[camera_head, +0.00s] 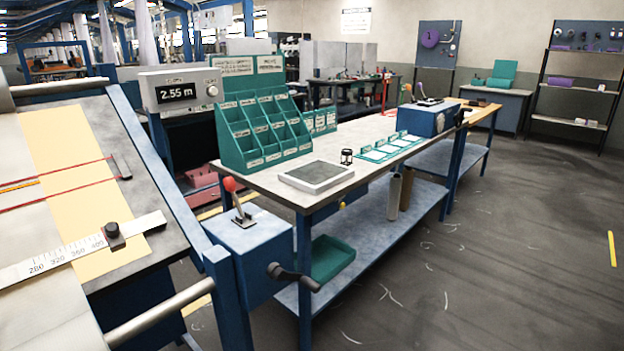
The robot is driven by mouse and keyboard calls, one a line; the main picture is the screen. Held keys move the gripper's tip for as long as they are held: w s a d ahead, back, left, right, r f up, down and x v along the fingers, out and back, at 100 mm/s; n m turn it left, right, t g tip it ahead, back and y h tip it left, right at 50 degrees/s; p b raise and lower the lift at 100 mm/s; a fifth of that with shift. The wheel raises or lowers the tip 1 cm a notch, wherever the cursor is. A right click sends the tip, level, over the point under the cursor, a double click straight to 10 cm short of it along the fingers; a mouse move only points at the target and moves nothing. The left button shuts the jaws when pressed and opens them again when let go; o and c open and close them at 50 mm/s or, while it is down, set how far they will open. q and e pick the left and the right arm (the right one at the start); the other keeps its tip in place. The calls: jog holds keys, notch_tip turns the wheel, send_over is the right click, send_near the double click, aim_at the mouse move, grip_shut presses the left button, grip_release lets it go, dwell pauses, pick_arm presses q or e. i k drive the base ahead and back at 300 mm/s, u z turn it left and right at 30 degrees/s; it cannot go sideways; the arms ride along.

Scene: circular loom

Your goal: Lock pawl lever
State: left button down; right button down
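A short lever with a red ball knob (229,184) stands on top of a blue box (262,240) at the right side of the loom frame. The lever leans slightly to the left above a small metal plate. It looks like the pawl lever, but I see no label on it. A dark hand crank (292,276) sticks out from the right face of the same box. Whether the pawl is engaged cannot be seen. Neither of my grippers is in view, and nothing touches the lever.
The sloped loom bed (60,290) with a ruler (75,247) and red lines fills the left. A display (180,92) reads 2.55 m. A workbench (350,186) with green bins (258,135) stands close behind the box. Open floor (500,260) lies at right.

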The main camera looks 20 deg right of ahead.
aim_at(229, 182)
jog(key=z, duration=1.1)
jog(key=i, duration=1.2)
jog(key=u, duration=1.95)
